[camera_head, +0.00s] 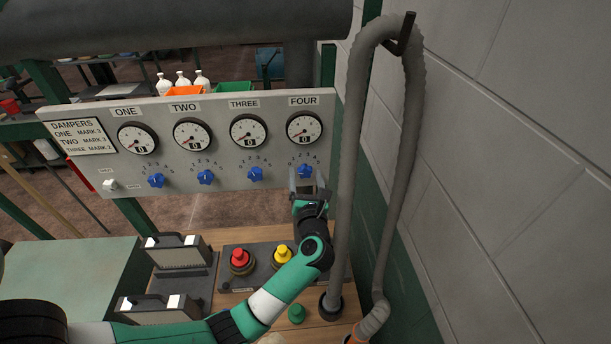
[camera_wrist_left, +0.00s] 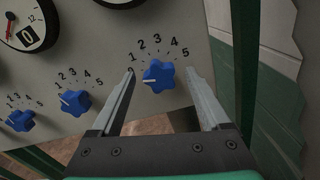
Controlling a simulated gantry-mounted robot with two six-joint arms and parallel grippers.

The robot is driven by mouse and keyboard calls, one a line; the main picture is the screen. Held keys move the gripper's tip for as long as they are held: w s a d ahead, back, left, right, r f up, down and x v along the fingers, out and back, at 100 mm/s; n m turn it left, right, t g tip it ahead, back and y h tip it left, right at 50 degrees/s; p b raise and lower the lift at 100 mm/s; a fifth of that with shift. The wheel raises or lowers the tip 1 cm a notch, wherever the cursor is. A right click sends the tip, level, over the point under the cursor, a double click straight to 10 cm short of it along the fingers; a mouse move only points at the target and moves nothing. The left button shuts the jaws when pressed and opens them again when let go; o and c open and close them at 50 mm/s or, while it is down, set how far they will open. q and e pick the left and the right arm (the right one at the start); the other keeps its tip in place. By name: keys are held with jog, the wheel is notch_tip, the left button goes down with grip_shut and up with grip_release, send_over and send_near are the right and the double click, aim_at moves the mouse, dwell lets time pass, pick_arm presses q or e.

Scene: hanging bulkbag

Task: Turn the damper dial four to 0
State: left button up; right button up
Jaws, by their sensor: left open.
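The damper dial four is a blue star-shaped knob (camera_head: 305,171) under the gauge marked FOUR on the grey panel. It shows larger in the left wrist view (camera_wrist_left: 158,76), with the numbers 1 to 5 printed around it. Its small white mark points left, below the 1; any 0 is hidden behind a finger. My left gripper (camera_head: 306,187) is open in front of dial four, and in the left wrist view its fingers (camera_wrist_left: 160,73) stand on either side of the knob. Whether they touch it I cannot tell. My right gripper is not in view.
Blue dials three (camera_head: 255,174), two (camera_head: 206,177) and one (camera_head: 156,180) sit left of dial four. A hanging grey hose (camera_head: 350,150) runs close on the right, before the block wall (camera_head: 500,150). Red (camera_head: 239,258) and yellow (camera_head: 283,254) buttons stand below.

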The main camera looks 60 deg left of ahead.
pick_arm(q)
jog(key=v, duration=1.1)
jog(key=shift+b, duration=0.4)
